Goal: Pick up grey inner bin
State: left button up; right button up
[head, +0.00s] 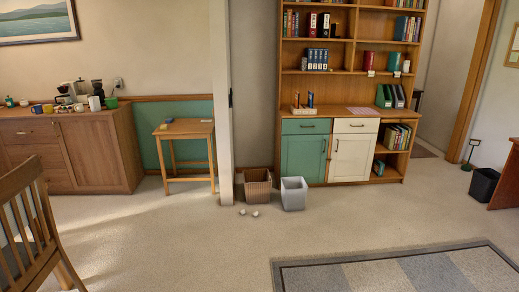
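A light grey bin (294,199) stands upright on the carpet in the head view, in front of the bookcase's green cabinet door. Its open top faces up, and I cannot see to its bottom. A brown slatted bin (257,190) stands just left of it, close beside it. Neither of my grippers is in the head view.
Two small pale crumpled pieces (249,212) lie on the floor before the bins. A white post (222,130) and a small wooden table (185,128) stand to the left. A wooden chair (35,235) is at front left. A flat rug (410,272) lies front right. The middle carpet is clear.

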aim_at(293, 194)
jog(key=i, duration=2.25)
